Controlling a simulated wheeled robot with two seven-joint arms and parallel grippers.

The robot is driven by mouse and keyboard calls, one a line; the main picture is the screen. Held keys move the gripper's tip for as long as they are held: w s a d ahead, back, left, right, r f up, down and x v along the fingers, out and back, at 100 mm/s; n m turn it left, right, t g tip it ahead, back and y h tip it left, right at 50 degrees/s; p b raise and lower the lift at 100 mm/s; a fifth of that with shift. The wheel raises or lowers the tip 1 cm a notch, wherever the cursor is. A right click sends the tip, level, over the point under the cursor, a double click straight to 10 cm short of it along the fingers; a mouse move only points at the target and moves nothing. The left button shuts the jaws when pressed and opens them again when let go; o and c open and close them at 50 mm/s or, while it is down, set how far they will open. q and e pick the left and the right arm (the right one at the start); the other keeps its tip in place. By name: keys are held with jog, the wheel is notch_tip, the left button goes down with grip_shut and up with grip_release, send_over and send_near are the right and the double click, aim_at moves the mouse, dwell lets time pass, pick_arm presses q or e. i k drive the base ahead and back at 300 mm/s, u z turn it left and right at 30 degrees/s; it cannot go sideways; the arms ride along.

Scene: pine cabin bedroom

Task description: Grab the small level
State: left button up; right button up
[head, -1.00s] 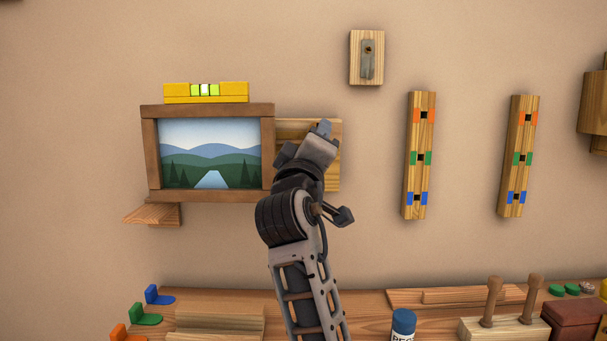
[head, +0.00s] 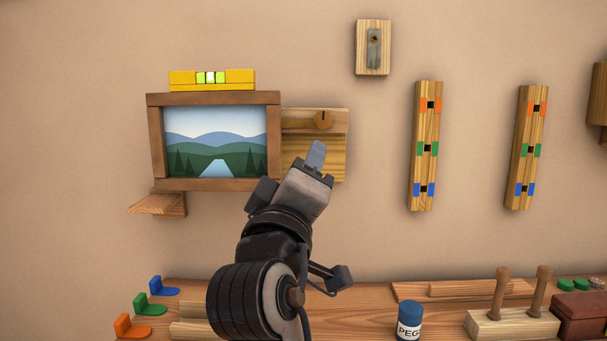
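The small level (head: 211,79) is yellow with bright green vial windows. It lies along the top edge of the brown picture frame (head: 273,140), which hangs on the wall at the left. One arm comes up from the bottom of the view, its lower link leaning in from the right, so I take it as my right. Its gripper (head: 316,156) is right of the frame and below the level, apart from the level. Its fingers overlap from this angle, so their opening does not show. My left gripper is out of view.
A small shelf (head: 157,204) juts out below the frame. The workbench (head: 375,292) holds a blue-lidded jar (head: 408,320) and coloured brackets (head: 150,304). The wall above the level is clear.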

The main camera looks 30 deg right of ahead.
aim_at(233, 80)
jog(key=k, duration=1)
